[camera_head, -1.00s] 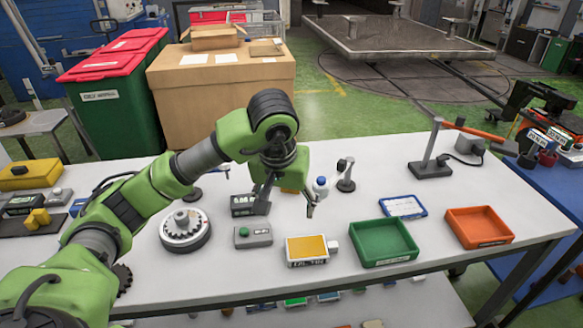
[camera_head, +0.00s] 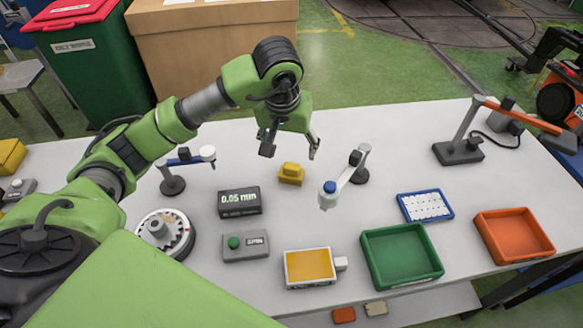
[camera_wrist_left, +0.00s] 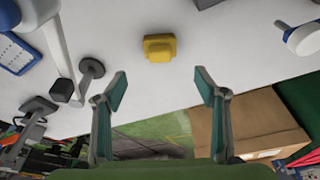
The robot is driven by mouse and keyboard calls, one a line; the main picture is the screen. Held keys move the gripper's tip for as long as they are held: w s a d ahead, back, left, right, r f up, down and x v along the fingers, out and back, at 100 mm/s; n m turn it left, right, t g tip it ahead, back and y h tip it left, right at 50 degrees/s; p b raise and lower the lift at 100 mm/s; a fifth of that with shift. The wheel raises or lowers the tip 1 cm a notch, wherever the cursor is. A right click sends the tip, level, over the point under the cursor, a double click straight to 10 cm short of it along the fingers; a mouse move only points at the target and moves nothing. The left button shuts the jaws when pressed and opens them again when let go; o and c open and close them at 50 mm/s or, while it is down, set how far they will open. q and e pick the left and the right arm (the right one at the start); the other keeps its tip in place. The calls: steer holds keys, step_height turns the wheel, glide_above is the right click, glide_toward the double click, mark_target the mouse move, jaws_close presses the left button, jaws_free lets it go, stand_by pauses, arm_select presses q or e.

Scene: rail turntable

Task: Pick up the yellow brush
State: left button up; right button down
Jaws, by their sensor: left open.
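The yellow brush (camera_head: 290,173) is a small yellow block with a raised grip, lying on the white table behind the black 0.05 mm display. It also shows in the left wrist view (camera_wrist_left: 159,48), at the top middle. My left gripper (camera_head: 290,150) is open and empty. It hangs above and a little behind the brush, apart from it. In the left wrist view the two fingers (camera_wrist_left: 161,92) are spread wide, and the brush lies beyond their tips. My right gripper is not in view.
A blue-topped jointed stand (camera_head: 328,190) is close on the brush's right. Another small stand (camera_head: 173,184) is to the left. The display box (camera_head: 239,201), a green-button box (camera_head: 245,245), a yellow-topped box (camera_head: 310,266), a green tray (camera_head: 365,262) and an orange tray (camera_head: 485,245) lie nearer.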

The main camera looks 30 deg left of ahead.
arm_select(q)
glide_above(291, 166)
steer(key=s, duration=0.1)
steer(key=f, duration=0.4)
steer(key=shift+d+f+p, duration=0.1)
steer(key=shift+d+p, duration=0.1)
steer(key=shift+p, duration=0.15)
steer(key=shift+w+a+f, duration=0.1)
steer(key=shift+f, duration=0.2)
steer(key=shift+f+p, duration=0.5)
steer(key=p+x, duration=0.1)
steer(key=x, duration=0.2)
steer(key=shift+f, duration=0.1)
steer(key=shift+w+f, duration=0.15)
steer(key=shift+f, duration=0.4)
steer(key=c, duration=1.3)
steer(key=shift+r, duration=0.15)
